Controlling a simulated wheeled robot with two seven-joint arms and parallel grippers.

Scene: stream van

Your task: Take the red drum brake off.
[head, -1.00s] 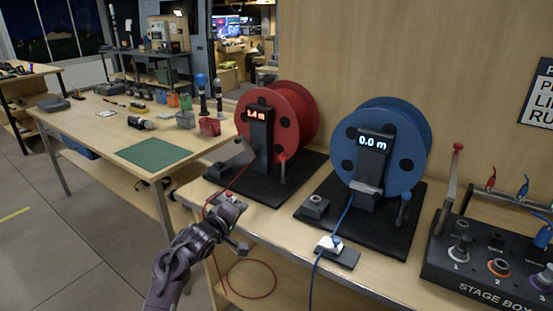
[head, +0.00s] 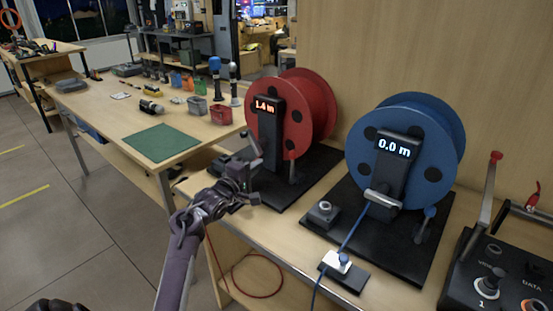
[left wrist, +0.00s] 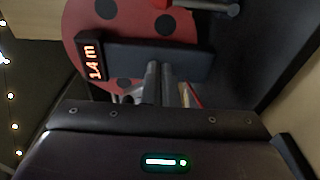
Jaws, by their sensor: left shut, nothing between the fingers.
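The red drum (head: 291,137) stands upright on a black base at the far end of the bench. Its post display (head: 265,105) reads 1.4 m. My left gripper (head: 252,183) is at the foot of this post, on its near left side, and hides the low part where a brake lever could be. In the left wrist view the two closed fingers (left wrist: 159,83) point at the dark post (left wrist: 150,58), in front of the red drum face (left wrist: 150,20). They hold nothing; whether they touch the post I cannot tell.
A blue drum (head: 395,155) stands to the right, its display at 0.0 m, with a grey bar (head: 381,198) on its post. A stage box (head: 500,275) is at the right edge. A red cable (head: 262,294) hangs below the bench. A green mat (head: 162,143) lies on the left table.

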